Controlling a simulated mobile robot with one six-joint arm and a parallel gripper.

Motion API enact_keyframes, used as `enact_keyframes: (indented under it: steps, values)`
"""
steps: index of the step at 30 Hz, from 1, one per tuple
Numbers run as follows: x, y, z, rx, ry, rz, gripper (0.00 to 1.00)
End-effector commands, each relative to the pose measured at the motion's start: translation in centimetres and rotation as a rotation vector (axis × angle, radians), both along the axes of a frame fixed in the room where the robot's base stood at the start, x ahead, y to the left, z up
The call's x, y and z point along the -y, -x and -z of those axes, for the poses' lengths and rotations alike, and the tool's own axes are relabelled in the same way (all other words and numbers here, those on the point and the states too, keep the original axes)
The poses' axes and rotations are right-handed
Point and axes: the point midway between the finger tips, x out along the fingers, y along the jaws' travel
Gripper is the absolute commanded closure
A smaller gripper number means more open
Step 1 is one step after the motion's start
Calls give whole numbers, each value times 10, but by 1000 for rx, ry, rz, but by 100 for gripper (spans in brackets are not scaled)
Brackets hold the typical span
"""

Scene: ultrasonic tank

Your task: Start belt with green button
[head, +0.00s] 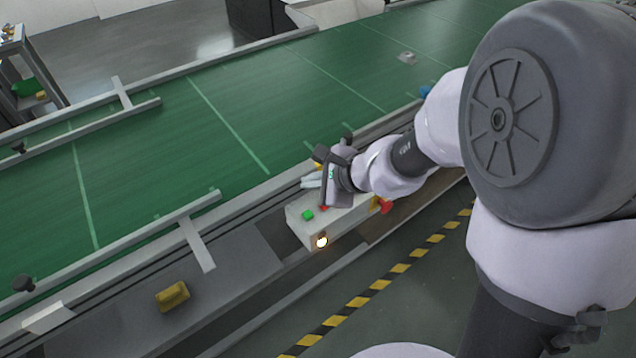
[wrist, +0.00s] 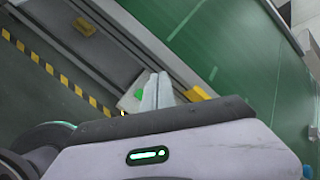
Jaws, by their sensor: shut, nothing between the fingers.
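The green button (head: 307,214) sits on top of a pale control box (head: 298,232) at the belt's near edge. A red button (head: 323,208) is beside it, and a lit round lamp (head: 321,242) is on the box's front. My gripper (head: 311,180) is above the box, behind the green button in the head view. In the wrist view the shut fingertips (wrist: 157,82) point toward the box, with the green button (wrist: 139,94) just left of them. The gap between fingertips and button is hard to judge. The green belt (head: 250,110) runs behind.
A red knob (head: 385,206) on a yellow base is at the box's right end. Guide rails (head: 200,245) line the belt. A yellow block (head: 172,296) lies on the grey ledge at left. A small grey part (head: 407,57) lies on the belt. Yellow-black floor tape (head: 398,268) runs in front.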

Motion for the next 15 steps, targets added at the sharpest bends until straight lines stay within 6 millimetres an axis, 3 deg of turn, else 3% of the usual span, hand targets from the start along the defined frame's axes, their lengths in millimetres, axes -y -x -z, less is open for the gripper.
enact_keyframes:
  steps: [10, 15]
  values:
    - [0, 0, 1, 0, 0, 0, 100]
    - [0, 0, 14, -1, -1, -1, 100]
